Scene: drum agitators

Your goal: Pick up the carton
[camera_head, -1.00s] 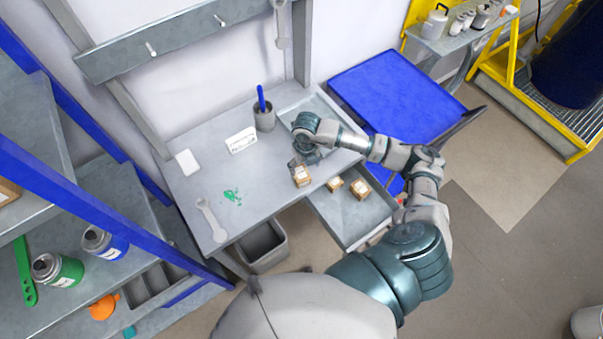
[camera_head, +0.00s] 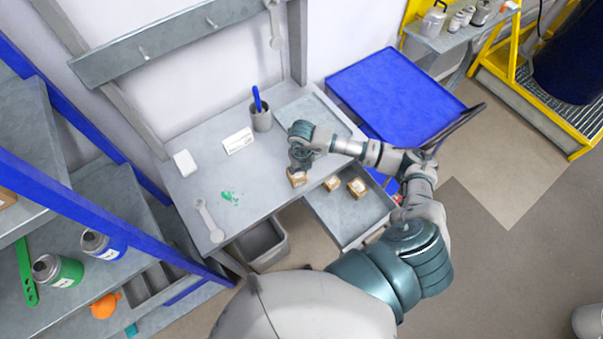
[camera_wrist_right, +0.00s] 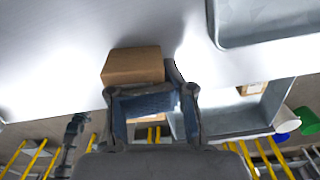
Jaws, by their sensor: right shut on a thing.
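A small brown carton (camera_head: 297,179) is at the front edge of the grey workbench, directly below my right gripper (camera_head: 299,166). In the right wrist view the carton (camera_wrist_right: 132,65) shows at the tips of my right gripper (camera_wrist_right: 147,88), which is shut on it. Its top is partly hidden by the gripper in the head view. I cannot tell whether it still touches the bench. My left gripper is not in view.
An open drawer (camera_head: 338,218) below the bench holds two more small cartons (camera_head: 357,187) (camera_head: 332,183). Blue-framed shelves stand at left.

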